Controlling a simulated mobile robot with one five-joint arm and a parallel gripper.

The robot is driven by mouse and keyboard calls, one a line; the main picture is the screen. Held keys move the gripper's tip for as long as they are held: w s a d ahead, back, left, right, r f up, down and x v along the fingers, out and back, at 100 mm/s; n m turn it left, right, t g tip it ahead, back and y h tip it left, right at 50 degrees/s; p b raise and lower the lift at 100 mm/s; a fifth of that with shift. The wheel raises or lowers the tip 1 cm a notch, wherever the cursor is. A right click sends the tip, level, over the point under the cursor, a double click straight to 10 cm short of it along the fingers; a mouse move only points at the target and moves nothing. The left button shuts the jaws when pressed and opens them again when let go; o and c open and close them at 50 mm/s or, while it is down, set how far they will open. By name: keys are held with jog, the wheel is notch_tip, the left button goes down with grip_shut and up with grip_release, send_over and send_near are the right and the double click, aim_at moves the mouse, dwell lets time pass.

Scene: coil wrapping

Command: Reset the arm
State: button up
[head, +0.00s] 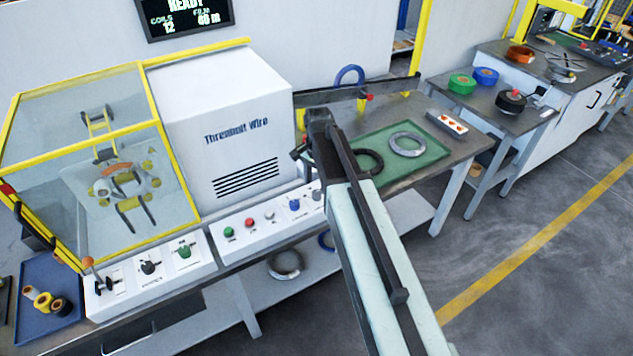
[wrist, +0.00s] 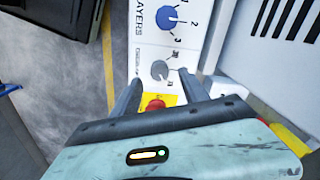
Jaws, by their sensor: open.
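My arm reaches up from the bottom of the head view, with its dark end over the right end of the control panel (head: 262,232). My gripper (wrist: 160,78) shows its two fingers apart in the wrist view, with nothing held between them. It is above the panel, which shows a red button on a yellow plate (wrist: 155,102), a grey knob (wrist: 160,70) and a blue knob (wrist: 168,18). The red button appears low between the fingers, partly hidden by the gripper body. I cannot tell whether a finger touches the panel.
The white machine (head: 225,110) has a yellow-framed clear guard (head: 35,115) at left. A green mat (head: 428,160) on the table holds a grey coil (head: 407,144) and a black coil (head: 370,161). A blue tray (head: 30,275) is at lower left. The floor at right is clear.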

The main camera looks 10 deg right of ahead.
notch_tip(320, 180, up, 4)
jog(key=shift+f+p, duration=0.1)
jog(key=shift+p, duration=1.1)
jog(key=shift+f, duration=0.1)
jog(key=s+n, duration=1)
jog(key=s, duration=0.5)
jog(key=shift+d, duration=0.1)
